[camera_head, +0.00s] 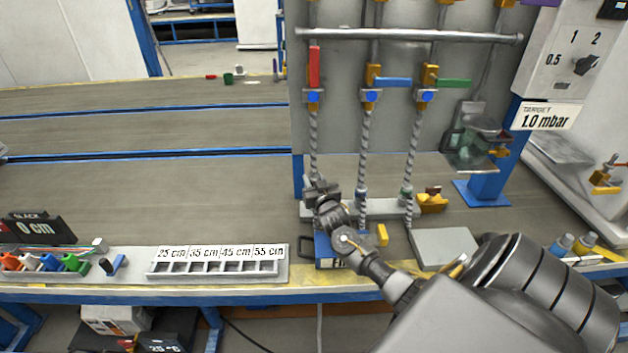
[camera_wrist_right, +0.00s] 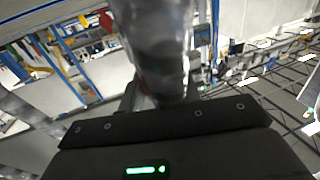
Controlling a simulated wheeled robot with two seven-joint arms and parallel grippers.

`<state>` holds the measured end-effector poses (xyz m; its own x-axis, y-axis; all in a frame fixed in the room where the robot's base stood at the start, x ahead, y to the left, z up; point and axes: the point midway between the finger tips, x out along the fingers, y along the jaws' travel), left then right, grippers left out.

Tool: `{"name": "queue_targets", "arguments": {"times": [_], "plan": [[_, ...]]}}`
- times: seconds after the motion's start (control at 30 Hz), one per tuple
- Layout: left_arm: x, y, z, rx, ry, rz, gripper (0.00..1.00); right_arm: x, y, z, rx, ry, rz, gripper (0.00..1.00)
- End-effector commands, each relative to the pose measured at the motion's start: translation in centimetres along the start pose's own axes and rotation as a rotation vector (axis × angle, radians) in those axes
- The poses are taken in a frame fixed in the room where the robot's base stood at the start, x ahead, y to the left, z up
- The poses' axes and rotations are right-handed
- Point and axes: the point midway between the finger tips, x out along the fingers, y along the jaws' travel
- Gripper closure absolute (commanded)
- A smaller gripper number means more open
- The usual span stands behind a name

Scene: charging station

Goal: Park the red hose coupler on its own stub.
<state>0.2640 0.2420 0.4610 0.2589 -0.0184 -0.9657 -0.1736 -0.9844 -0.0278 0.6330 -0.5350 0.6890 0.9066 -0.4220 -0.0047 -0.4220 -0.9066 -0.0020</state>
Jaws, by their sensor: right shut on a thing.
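My right gripper (camera_head: 322,193) is shut at the lower end of the left braided hose (camera_head: 314,145), the one below the red valve handle (camera_head: 314,66). The red coupler there is mostly hidden by the jaws. In the right wrist view the grey hose (camera_wrist_right: 160,45) fills the middle, with only a trace of red low at its left side. The stub bar (camera_head: 385,209) runs behind and right of the gripper. I cannot tell whether the red coupler touches its stub. My left gripper is not in view.
The middle hose (camera_head: 364,150) and right hose (camera_head: 412,150) hang close by, their lower ends at the bar. A blue box (camera_head: 327,248) and a yellow block (camera_head: 382,235) are near my wrist. A grey slotted tray (camera_head: 215,268) lies left.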

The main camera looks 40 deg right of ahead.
Motion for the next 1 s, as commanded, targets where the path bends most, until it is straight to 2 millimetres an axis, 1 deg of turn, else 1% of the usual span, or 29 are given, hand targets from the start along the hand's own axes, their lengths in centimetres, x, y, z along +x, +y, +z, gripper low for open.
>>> {"name": "queue_targets", "arguments": {"times": [0.37,1.0], "plan": [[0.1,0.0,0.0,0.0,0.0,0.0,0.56,0.0,0.0,0.1,0.0,0.001,0.0,0.95],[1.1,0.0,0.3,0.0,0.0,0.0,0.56,0.0,0.0,1.7,0.001,0.001,0.001,0.95]]}}
